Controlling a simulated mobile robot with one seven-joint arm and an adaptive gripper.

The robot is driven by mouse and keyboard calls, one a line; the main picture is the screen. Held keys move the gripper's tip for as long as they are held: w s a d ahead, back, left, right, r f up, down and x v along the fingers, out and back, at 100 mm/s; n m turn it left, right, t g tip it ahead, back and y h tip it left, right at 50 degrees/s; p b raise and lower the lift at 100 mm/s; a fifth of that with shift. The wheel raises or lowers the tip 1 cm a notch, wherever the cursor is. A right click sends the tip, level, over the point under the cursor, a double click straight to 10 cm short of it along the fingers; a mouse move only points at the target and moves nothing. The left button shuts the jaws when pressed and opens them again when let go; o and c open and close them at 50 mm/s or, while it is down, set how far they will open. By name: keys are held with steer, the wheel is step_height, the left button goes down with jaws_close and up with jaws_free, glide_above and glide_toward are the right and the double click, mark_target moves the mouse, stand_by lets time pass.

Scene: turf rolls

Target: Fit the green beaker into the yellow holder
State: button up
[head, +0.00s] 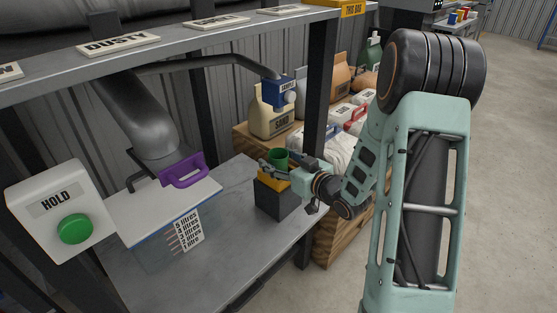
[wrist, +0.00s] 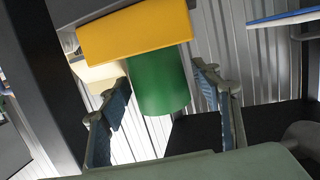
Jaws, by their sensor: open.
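The green beaker (head: 278,158) stands upright at the yellow holder (head: 270,182), which sits on a dark block (head: 283,205) on the grey bench. In the wrist view the beaker (wrist: 160,82) runs straight into the flat face of the yellow holder (wrist: 137,30), with no gap showing; how deep it sits is hidden. My gripper (head: 279,169) is beside the beaker at its lower part. In the wrist view my gripper (wrist: 162,90) is open, one finger on each side of the beaker, with a gap visible on the right.
A blue dispenser (head: 279,93) hangs above the beaker. A dark post (head: 318,100) and a wooden crate (head: 345,215) of bags are close to my arm. A HOLD box (head: 60,205) is at left.

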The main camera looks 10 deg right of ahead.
steer(key=p+v, duration=0.2)
steer(key=v, duration=1)
